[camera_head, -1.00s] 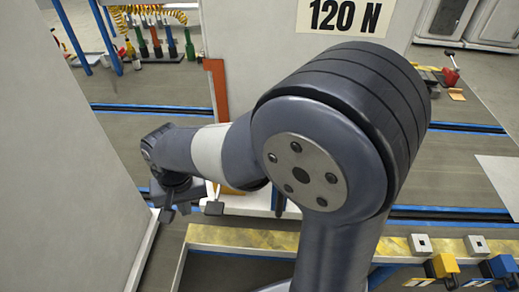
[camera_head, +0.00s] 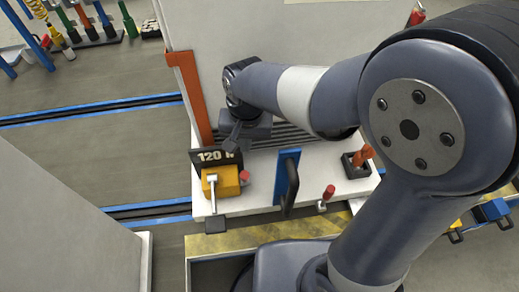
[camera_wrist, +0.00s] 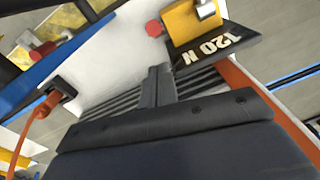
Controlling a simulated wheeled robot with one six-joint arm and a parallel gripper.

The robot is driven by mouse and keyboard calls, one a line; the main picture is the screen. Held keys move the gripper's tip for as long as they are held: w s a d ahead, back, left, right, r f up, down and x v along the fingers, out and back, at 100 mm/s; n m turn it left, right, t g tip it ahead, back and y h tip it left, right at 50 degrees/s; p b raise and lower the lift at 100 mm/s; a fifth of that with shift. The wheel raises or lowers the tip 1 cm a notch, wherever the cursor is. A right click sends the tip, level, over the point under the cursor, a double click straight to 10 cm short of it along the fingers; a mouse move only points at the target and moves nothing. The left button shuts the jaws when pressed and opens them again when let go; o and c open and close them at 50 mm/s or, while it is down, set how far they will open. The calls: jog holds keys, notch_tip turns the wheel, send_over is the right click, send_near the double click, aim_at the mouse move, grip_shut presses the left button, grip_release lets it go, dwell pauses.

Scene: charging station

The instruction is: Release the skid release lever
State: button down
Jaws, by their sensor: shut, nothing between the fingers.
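A yellow block (camera_head: 226,180) with a pale metal lever (camera_head: 212,190) stands on the white bench in front of a dark "120 N" plate (camera_head: 205,157). The lever ends in a flat grey pad at the bench's front edge. No label names the skid release lever, so I cannot tell whether this is it. My gripper (camera_head: 231,145) is shut and empty, behind and above the plate, apart from the lever. In the wrist view, the shut fingers (camera_wrist: 158,78) point toward the plate and the yellow block (camera_wrist: 194,22); the lever is only partly visible there.
Right of the block are a red knob (camera_head: 244,175), a blue upright panel (camera_head: 285,172) with a black handle, a small red-topped post (camera_head: 328,192) and an orange lever (camera_head: 362,155) in a black base. An orange post (camera_head: 190,97) stands left of my gripper. A grey wall fills the lower left.

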aim_at(245, 178)
jog(key=shift+f, duration=0.1)
dwell(0.4)
notch_tip(245, 178, down, 10)
jog(key=b, duration=0.1)
jog(key=shift+w+a, duration=0.25)
dwell(0.4)
jog(key=shift+s+t+b, duration=0.35)
jog(key=shift+t+b, duration=0.15)
